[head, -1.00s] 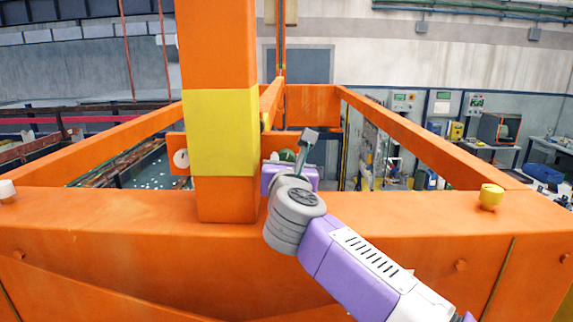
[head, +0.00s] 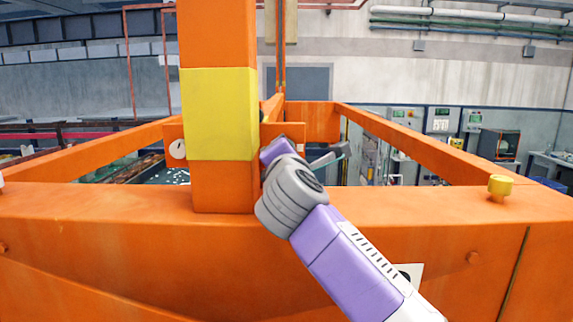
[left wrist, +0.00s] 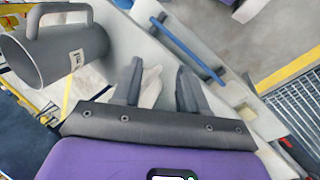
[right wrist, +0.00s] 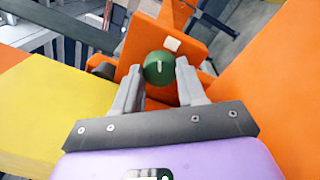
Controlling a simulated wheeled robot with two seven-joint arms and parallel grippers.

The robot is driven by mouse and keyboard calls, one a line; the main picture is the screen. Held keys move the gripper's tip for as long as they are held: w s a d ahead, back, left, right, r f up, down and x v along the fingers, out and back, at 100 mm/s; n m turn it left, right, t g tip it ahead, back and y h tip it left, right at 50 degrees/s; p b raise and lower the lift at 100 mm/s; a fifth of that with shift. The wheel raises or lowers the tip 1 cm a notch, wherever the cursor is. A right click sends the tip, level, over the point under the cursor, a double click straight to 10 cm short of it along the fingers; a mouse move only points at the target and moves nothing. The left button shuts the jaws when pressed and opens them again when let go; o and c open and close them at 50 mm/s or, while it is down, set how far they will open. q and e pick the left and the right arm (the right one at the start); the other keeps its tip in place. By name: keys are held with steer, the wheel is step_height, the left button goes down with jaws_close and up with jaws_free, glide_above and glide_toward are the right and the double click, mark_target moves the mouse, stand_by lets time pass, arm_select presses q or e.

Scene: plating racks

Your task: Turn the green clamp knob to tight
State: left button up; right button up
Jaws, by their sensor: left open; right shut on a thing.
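The green clamp knob (right wrist: 159,68) is round with a short white line on its face, roughly upright in the right wrist view. My left gripper (left wrist: 158,82) is open and empty in the left wrist view.
The orange post with a yellow band (head: 218,115) stands close left of my right wrist. An orange beam (head: 400,215) runs across the front, with a yellow knob (head: 500,187) on it. A grey mug-like thing (left wrist: 62,50) lies near my left gripper.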

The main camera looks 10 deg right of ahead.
steer(key=shift+f+m+h+b, duration=0.1)
steer(key=shift+m+h+b, duration=0.2)
steer(key=shift+m+b, duration=1.55)
steer(key=shift+m+p, duration=0.65)
steer(key=shift+m, duration=0.1)
steer(key=o, duration=1.1)
steer(key=shift+c, duration=0.2)
steer(key=b+v, duration=0.3)
steer(key=v, duration=0.4)
steer(key=shift+s, duration=0.35)
